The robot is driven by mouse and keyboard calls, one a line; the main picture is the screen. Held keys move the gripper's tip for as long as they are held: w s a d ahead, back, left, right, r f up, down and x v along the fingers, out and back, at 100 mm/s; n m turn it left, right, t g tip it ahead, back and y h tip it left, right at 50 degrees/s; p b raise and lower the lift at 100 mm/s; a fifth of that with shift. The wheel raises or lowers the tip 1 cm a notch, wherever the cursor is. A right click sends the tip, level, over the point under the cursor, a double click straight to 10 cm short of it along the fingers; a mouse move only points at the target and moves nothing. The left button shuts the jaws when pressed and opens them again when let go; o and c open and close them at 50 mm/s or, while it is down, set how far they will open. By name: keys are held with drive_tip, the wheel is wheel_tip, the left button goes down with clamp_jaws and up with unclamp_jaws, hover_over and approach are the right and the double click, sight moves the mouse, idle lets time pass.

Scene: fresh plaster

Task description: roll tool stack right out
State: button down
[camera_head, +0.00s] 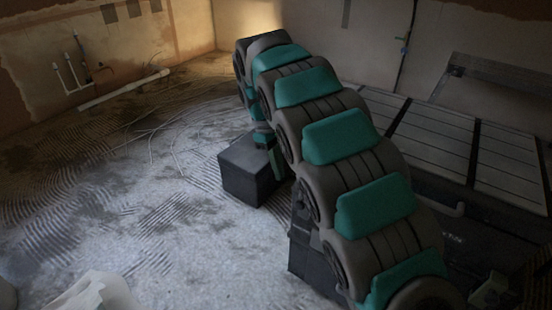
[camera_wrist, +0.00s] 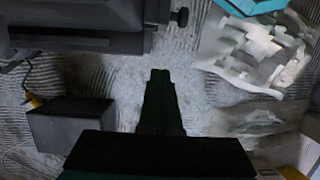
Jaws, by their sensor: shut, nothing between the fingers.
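My gripper (camera_wrist: 161,76) shows in the wrist view as a dark narrow shape with its fingers together, above the pale floor. Nothing shows between the fingers. A large dark cabinet-like body (camera_head: 475,230) with pale lettering stands at the right in the head view, partly behind my arm; it may be the tool stack, but I cannot tell for sure. A dark grey housing with a round knob (camera_wrist: 75,18) fills the top left of the wrist view, apart from the fingertips.
A black box (camera_wrist: 70,124) lies left of my gripper in the wrist view. Crumpled pale sheeting (camera_wrist: 258,48) lies to its right. White pipes (camera_head: 122,89) stand and lie by the far left wall. The ridged floor (camera_head: 130,200) at left is mostly clear.

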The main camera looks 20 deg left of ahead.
drive_tip(key=shift+s+d+f, duration=0.25)
drive_tip(key=shift+d+f, duration=0.15)
drive_tip(key=shift+d, duration=0.3)
drive_tip(key=shift+s+d+f, duration=0.25)
drive_tip(key=shift+d+f, duration=0.1)
drive_tip(key=shift+d, duration=0.4)
drive_tip(key=shift+s+d+f, duration=0.25)
drive_tip(key=shift+d+f, duration=0.15)
drive_tip(key=shift+d, duration=0.3)
drive_tip(key=s+d, duration=0.4)
drive_tip(key=d, duration=0.8)
drive_tip(key=s+d+p, duration=0.1)
drive_tip(key=s+d, duration=0.4)
drive_tip(key=d, duration=0.8)
drive_tip(key=s+d, duration=0.5)
drive_tip(key=d, duration=0.8)
drive_tip(key=shift+d+p, duration=0.15)
drive_tip(key=shift+p, duration=0.2)
